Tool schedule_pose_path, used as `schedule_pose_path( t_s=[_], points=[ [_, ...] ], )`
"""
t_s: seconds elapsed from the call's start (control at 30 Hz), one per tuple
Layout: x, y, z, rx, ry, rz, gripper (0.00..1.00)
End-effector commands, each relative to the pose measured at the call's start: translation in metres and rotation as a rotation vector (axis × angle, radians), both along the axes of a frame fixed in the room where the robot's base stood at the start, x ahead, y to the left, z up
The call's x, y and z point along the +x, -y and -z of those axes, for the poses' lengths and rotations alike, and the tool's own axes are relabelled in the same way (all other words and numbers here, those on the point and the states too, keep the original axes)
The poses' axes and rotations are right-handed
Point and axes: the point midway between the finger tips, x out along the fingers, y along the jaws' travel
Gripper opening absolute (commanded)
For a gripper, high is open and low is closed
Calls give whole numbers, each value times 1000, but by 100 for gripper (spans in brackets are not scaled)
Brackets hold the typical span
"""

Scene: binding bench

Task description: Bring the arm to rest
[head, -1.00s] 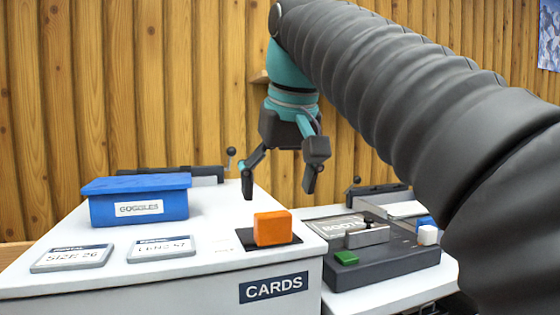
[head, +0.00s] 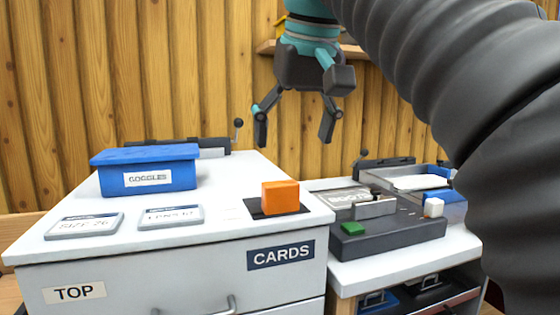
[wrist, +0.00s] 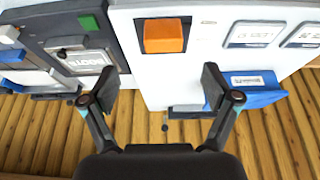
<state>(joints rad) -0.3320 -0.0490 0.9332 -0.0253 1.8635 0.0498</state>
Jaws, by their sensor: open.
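My gripper (head: 294,130) is open and empty, held in the air above and behind the white cabinet's top, with its fingers pointing down. In the wrist view my gripper (wrist: 159,82) shows its two fingers spread wide with nothing between them. The arm comes in from the right of the head view. An orange block (head: 281,197) stands on a dark pad on the cabinet top, apart from my fingers. It also shows in the wrist view (wrist: 164,37), beyond the fingertips.
A blue goggles box (head: 147,173) and two rental cards (head: 84,225) (head: 171,216) lie on the cabinet (head: 200,262). A dark boots fixture (head: 388,233) with a green block (head: 352,228) stands lower right. A wooden shelf (head: 266,47) is on the wall behind.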

Motion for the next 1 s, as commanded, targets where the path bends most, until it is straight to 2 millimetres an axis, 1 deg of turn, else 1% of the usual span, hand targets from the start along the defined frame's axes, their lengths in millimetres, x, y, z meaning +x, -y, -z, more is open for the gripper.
schedule_pose_path(
  t_s=[0.17,0.27,0.47,0.67,0.7,0.77,0.8,0.87,0.9,1.0],
  points=[
    [-5,20,34,1,10,38,88],
    [-9,32,61,4,20,62,88],
    [-23,56,123,8,38,111,88],
    [-47,79,195,9,57,160,88],
    [-52,84,211,10,60,170,88],
    [-61,90,235,11,67,185,88],
    [-68,94,251,12,70,196,88],
    [-78,99,276,12,76,210,88],
    [-84,103,292,13,80,220,88],
    [-100,110,329,12,86,242,88]
  ],
)
